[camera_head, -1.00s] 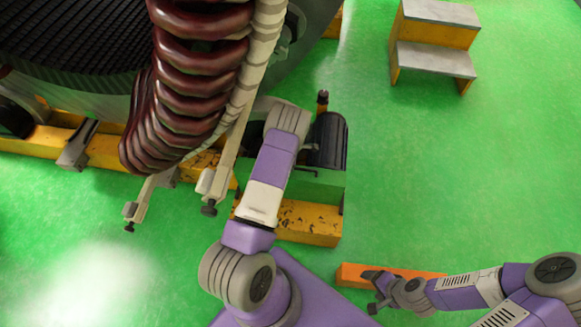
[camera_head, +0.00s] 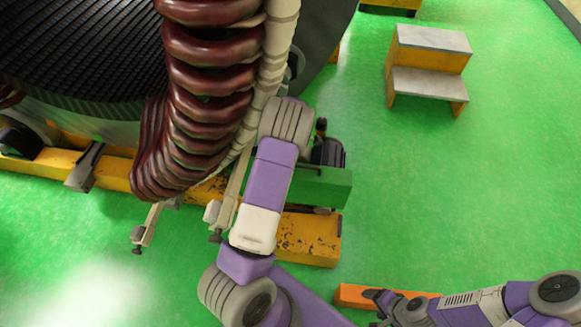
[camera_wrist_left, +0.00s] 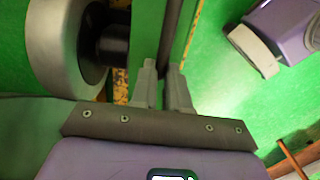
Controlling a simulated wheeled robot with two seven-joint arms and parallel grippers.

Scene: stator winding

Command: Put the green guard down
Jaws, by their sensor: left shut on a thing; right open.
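The green guard (camera_head: 322,187) is at the centre of the head view, in front of a black motor-like cylinder and above the yellow beam's end. Part of it is hidden behind my left arm. In the left wrist view a green bar (camera_wrist_left: 150,30), apparently the guard, lies between the fingers of my left gripper (camera_wrist_left: 163,88). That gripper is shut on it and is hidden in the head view. Whether the guard touches anything below cannot be told. My right gripper (camera_head: 378,305) is open and empty at the lower right, beside an orange bar.
The yellow beam (camera_head: 310,235) runs under the large dark stator (camera_head: 90,50). Thick brown coils (camera_head: 205,90) hang left of my left arm. The black cylinder (camera_head: 332,151) stands behind the guard. A step stool (camera_head: 428,70) stands upper right. Green floor is clear between.

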